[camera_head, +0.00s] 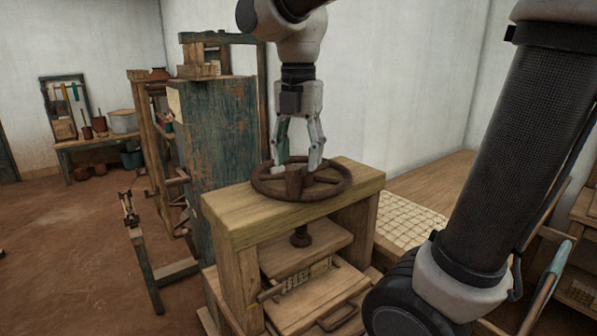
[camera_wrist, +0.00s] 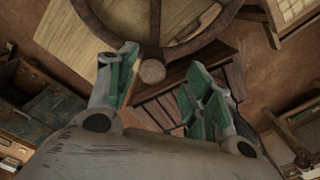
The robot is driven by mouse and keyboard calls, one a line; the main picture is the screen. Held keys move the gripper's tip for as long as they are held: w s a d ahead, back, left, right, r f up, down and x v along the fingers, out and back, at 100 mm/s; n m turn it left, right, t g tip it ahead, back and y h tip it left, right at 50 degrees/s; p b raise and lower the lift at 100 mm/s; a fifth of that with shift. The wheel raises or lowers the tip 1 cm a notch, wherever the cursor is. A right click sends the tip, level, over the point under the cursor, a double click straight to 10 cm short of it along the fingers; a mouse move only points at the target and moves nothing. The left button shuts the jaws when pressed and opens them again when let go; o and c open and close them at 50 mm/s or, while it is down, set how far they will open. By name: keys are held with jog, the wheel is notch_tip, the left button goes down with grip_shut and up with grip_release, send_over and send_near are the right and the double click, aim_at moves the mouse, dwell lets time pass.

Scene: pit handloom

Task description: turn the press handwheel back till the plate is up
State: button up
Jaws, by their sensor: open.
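The rusty brown handwheel (camera_head: 266,191) lies flat on top of the wooden press frame (camera_head: 225,213). An upright knob (camera_head: 293,182) stands on it. My gripper (camera_head: 298,166) points down over the wheel, its two fingers apart. In the wrist view my gripper (camera_wrist: 163,68) is open, with the round knob (camera_wrist: 152,70) between or just beyond the fingertips; contact cannot be told. Below the beam, the screw (camera_head: 301,236) reaches down to the wooden plate (camera_head: 300,257). The plate sits low, close above a light patterned piece (camera_head: 305,281) and a lower board with a handle (camera_head: 318,305).
A worn blue-green cabinet (camera_head: 220,130) and loom timbers stand behind and left of the press. A bench with a patterned pale sheet (camera_head: 405,220) is at right. A side table with pots (camera_head: 100,140) stands far left. The floor at left is open.

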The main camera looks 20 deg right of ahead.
notch_tip(320, 180, up, 7)
dwell(0.3)
jog(key=s+d+f+m+t, duration=0.2)
jog(key=s+d+f+m, duration=0.3)
jog(key=m, duration=0.8)
jog(key=s+d+f+m+t, duration=0.2)
jog(key=s+d+f+m, duration=0.3)
jog(key=m, duration=0.8)
notch_tip(320, 180, down, 2)
jog(key=shift+s+d+f, duration=0.1)
jog(key=shift+s+d, duration=0.2)
jog(key=shift+d, duration=0.1)
